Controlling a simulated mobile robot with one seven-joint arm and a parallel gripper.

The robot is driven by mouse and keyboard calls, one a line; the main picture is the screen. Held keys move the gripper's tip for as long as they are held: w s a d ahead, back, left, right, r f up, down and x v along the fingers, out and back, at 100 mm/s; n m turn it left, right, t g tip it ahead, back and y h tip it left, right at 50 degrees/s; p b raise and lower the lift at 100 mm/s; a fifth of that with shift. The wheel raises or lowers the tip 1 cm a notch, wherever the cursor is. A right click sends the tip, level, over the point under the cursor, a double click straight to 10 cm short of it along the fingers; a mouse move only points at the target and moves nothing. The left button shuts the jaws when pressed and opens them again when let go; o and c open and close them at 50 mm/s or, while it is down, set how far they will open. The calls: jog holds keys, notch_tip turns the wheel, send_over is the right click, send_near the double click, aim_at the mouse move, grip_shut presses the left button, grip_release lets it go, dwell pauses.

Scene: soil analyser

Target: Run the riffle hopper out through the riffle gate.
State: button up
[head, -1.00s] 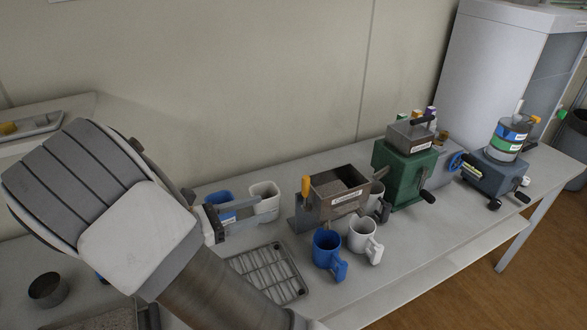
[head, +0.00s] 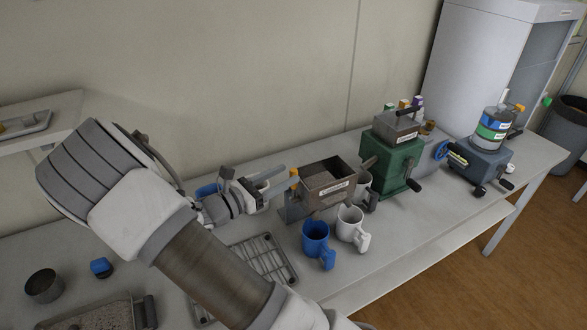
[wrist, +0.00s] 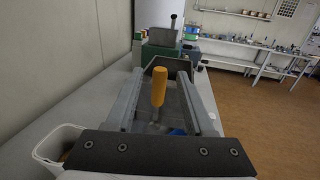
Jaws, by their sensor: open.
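The riffle hopper (head: 322,184) is an open metal box with dark soil in it, standing on the bench in the head view. A yellow-orange handle (head: 294,178) stands upright at its left side, likely the riffle gate's lever. In the wrist view the handle (wrist: 159,86) stands between my two fingers, with the hopper (wrist: 152,68) behind it. My gripper (head: 281,180) is open, its fingers on either side of the handle; I cannot tell whether they touch it. A blue mug (head: 315,238) and a white mug (head: 350,224) stand before the hopper.
A green crusher (head: 398,160) with a crank stands right of the hopper, and a sieve shaker (head: 485,155) farther right. A wire rack (head: 262,258) lies in front, below my arm. A white container (wrist: 58,150) shows at the wrist view's lower left.

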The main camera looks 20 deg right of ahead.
aim_at(291, 173)
jog(key=shift+x, duration=1.8)
grip_shut()
